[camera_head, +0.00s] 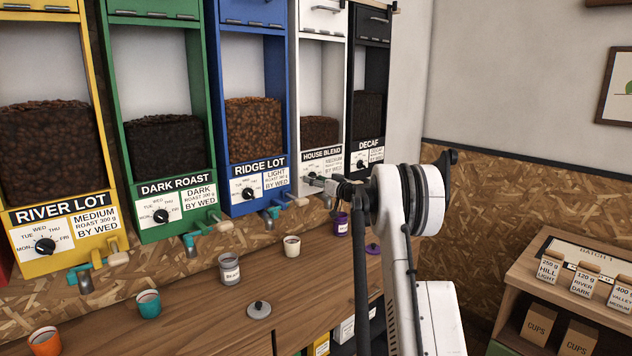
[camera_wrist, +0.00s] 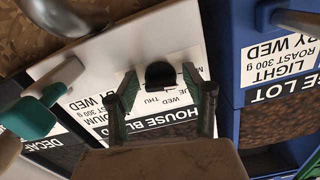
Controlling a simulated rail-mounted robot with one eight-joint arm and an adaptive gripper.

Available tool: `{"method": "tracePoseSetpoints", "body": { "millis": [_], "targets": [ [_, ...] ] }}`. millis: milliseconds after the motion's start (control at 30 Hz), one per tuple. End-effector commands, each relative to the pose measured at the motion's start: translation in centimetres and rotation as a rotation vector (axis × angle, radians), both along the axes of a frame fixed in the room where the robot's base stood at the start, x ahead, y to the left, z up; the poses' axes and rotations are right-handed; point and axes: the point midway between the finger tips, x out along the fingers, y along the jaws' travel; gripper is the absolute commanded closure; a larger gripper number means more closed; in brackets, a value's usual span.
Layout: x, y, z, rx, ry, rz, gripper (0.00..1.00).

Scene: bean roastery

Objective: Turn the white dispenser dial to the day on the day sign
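The white dispenser (camera_head: 323,80), labelled HOUSE BLEND, stands between the blue and black ones. My gripper (camera_head: 322,183) is at its front panel and hides most of its dial in the head view. In the wrist view the panel is upside down, with the black dial (camera_wrist: 160,75) between the fingertips of my gripper (camera_wrist: 159,84). The fingers are apart, one on either side of the dial, with gaps visible. WED and THU marks show beside the dial; its exact pointing is unclear. I cannot make out a separate day sign.
Yellow, green, blue and black dispensers (camera_head: 372,90) line the wall, each with a dial and card. Levers stick out below them, including a teal one (camera_wrist: 30,118) near my gripper. Cups and a grey canister (camera_head: 230,271) stand on the wooden counter (camera_head: 195,320).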

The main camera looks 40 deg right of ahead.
Motion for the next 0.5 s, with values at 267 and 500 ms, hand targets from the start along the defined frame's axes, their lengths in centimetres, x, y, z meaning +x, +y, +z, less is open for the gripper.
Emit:
{"method": "tracePoseSetpoints", "body": {
  "millis": [267, 500],
  "targets": [
    [-0.01, -0.01, 0.02, 0.000, 0.000, 0.000, 0.93],
    [0.01, 0.00, 0.02, 0.009, 0.000, 0.000, 0.96]
  ]
}}
